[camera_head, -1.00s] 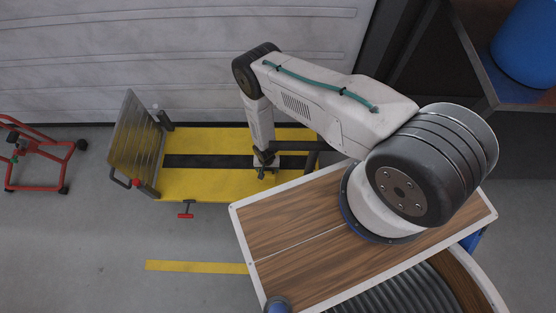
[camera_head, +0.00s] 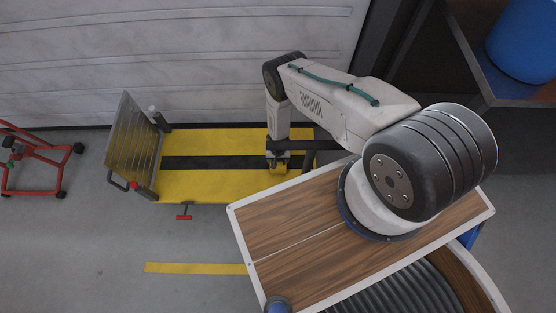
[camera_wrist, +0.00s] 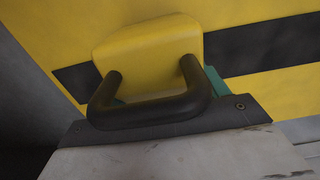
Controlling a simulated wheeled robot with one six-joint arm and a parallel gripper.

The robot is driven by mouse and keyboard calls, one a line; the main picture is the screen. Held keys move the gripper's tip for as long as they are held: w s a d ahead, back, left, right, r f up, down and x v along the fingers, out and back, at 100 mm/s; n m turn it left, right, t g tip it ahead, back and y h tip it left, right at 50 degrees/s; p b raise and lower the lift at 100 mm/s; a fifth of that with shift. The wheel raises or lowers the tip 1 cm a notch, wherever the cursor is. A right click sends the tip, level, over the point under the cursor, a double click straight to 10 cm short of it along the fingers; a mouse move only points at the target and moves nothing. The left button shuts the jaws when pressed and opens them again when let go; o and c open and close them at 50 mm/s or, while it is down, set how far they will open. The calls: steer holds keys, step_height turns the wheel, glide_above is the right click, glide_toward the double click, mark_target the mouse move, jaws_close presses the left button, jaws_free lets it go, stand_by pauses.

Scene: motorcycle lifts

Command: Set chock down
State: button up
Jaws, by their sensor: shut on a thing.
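The chock is a yellow wedge-like block (camera_wrist: 145,45) in the wrist view, close beyond the dark bar on my wrist. My gripper (camera_head: 278,154) points down over the right part of the yellow motorcycle lift (camera_head: 190,185), which has a black stripe along it. It is shut on the chock, whose yellow side shows under the gripper in the head view (camera_head: 279,168). The fingertips are hidden in the wrist view. I cannot tell whether the chock touches the deck.
An upright metal plate (camera_head: 134,143) stands at the lift's left end. A dark frame (camera_head: 318,146) lies close right of my gripper. A red wheeled stand (camera_head: 38,160) is at far left, a blue barrel (camera_head: 522,40) at top right. The left-middle deck is clear.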

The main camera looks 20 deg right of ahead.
steer(key=shift+f, duration=0.2)
steer(key=o, duration=1.5)
steer(key=shift+r, duration=0.1)
